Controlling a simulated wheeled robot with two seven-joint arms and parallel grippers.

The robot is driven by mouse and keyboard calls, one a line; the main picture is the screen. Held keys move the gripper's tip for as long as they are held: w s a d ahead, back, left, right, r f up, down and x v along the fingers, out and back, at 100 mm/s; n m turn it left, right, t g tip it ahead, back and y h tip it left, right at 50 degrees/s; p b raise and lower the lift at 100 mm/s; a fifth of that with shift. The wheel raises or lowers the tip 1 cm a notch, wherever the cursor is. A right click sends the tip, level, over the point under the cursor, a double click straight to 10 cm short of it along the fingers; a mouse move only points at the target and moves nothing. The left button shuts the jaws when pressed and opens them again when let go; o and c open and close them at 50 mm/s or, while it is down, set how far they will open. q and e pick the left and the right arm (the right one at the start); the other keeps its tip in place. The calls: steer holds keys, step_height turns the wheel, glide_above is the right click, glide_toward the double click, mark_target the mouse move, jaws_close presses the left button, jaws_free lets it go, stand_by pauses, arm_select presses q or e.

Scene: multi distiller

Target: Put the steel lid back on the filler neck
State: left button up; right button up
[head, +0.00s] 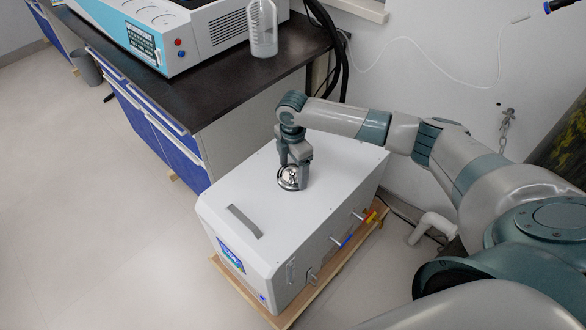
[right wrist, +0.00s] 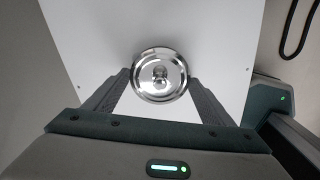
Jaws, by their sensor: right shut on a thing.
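The steel lid (head: 289,178) is a shiny round disc with a small knob, at the top of the white box-shaped machine (head: 240,190). In the right wrist view the lid (right wrist: 160,75) lies between the two dark fingers of my right gripper (right wrist: 160,82), which touch its sides. In the head view my right gripper (head: 294,172) points straight down over the machine's top and is shut on the lid. The filler neck is not visible; the lid and gripper cover that spot. I cannot tell whether the lid rests on the neck or is held just above it. My left gripper is out of view.
A dark bench (head: 215,75) with blue drawers stands behind the machine, holding a blue-and-white device (head: 160,35) and a clear plastic bottle (head: 262,30). The machine sits on a wooden pallet (head: 300,305). Taps and a white pipe (head: 432,226) are at its right.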

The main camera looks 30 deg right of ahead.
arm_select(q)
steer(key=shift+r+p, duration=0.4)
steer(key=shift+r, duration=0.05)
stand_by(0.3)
arm_select(e)
steer(key=shift+f, duration=0.5)
stand_by(0.6)
steer(key=o, duration=1.3)
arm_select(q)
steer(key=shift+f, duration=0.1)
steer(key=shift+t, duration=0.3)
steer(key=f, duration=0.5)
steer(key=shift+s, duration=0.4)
arm_select(e)
step_height(320, 180, up, 17)
steer(key=shift+r, duration=0.2)
